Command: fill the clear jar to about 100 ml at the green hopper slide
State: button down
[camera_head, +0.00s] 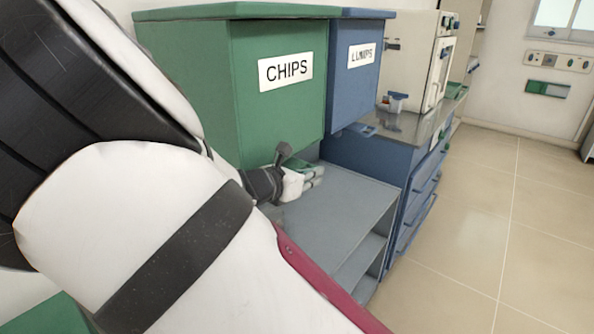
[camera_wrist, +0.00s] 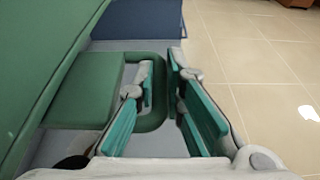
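The green hopper (camera_head: 230,75), labelled CHIPS, hangs above a grey shelf. Its green slide (camera_wrist: 85,90) shows in the wrist view as a flat plate with a U-shaped handle (camera_wrist: 158,70). My gripper (camera_head: 316,177) is under the hopper in the head view. In the wrist view my gripper (camera_wrist: 170,100) has its teal-padded fingers apart, one on each side of the handle's outer bar. Gaps seem to show between bar and pads; contact is unclear. I cannot make out the clear jar in either view.
A blue hopper (camera_head: 352,75) labelled LUMPS adjoins the green one. The grey shelf (camera_head: 335,215) below is bare where visible. A blue drawer cabinet (camera_head: 405,200) and a white furnace (camera_head: 410,65) stand beyond. Tiled floor (camera_head: 490,220) at the right is clear. My arm hides the left side.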

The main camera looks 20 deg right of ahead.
dwell(0.4)
jog(key=shift+s+d, duration=0.55)
jog(key=shift+s, duration=0.25)
jog(key=shift+a, duration=0.1)
dwell(3.1)
jog(key=shift+w+a+p, duration=0.65)
jog(key=shift+w, duration=0.3)
jog(key=c, duration=1.6)
grip_release()
